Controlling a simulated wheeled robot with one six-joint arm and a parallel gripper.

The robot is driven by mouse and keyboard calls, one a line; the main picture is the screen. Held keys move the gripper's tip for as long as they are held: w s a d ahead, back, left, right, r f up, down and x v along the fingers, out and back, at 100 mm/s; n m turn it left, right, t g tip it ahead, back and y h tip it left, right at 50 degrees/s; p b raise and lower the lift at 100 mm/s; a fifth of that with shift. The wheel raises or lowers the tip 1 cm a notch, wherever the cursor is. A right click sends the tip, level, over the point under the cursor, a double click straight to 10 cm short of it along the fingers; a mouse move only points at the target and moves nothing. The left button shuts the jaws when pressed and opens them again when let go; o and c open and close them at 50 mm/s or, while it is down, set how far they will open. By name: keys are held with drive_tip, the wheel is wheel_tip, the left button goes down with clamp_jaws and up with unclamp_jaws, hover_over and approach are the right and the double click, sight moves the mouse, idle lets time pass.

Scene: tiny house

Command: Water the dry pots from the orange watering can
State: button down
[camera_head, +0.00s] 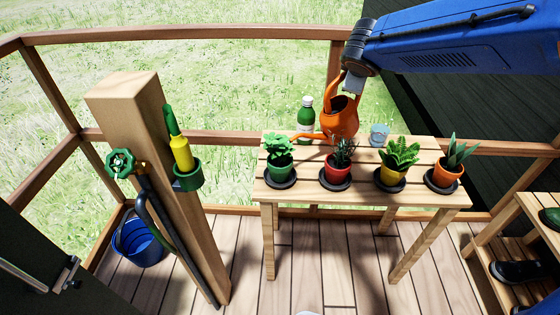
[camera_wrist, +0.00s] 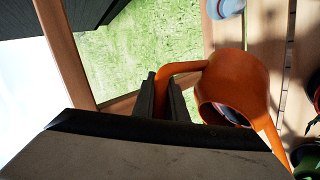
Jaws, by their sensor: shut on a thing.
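My gripper (camera_head: 346,84) is shut on the handle of the orange watering can (camera_head: 341,118). The wrist view shows my gripper (camera_wrist: 166,92) closed on the handle of the can (camera_wrist: 236,75). The can is tilted over the back of the slatted table (camera_head: 300,196), its spout pointing left towards the green pot's plant. No water shows. Along the table stand a green pot (camera_head: 280,166), a red pot (camera_head: 338,172), a yellow pot (camera_head: 391,179) and an orange pot (camera_head: 446,173), each planted and on a dark saucer. I cannot tell which soil is dry.
A shelf (camera_head: 520,245) is right. Railing runs behind.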

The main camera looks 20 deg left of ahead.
drive_tip(key=shift+a+r, duration=0.1)
drive_tip(key=shift+r, duration=0.1)
wheel_tip(320, 180, down, 5)
drive_tip(key=w+d+g+y, duration=0.1)
drive_tip(key=w+d, duration=0.1)
drive_tip(key=shift+w+d+f+m+g, duration=0.15)
drive_tip(key=shift+w+f+m+g, duration=0.05)
drive_tip(key=shift+w+m+g, duration=0.2)
drive_tip(key=shift+w+d+f+g, duration=0.3)
drive_tip(key=shift+w+d+f, duration=0.1)
drive_tip(key=shift+w+f, duration=0.1)
drive_tip(key=shift+w+d+f+y, duration=0.15)
drive_tip(key=shift+f+y, duration=0.05)
drive_tip(key=shift+y, duration=0.1)
drive_tip(key=shift+w+d+f+m+g+b, duration=0.3)
drive_tip(key=shift+w+f+m+g+b, duration=0.15)
drive_tip(key=shift+g, duration=0.15)
drive_tip(key=shift+y, duration=0.3)
idle(1.9)
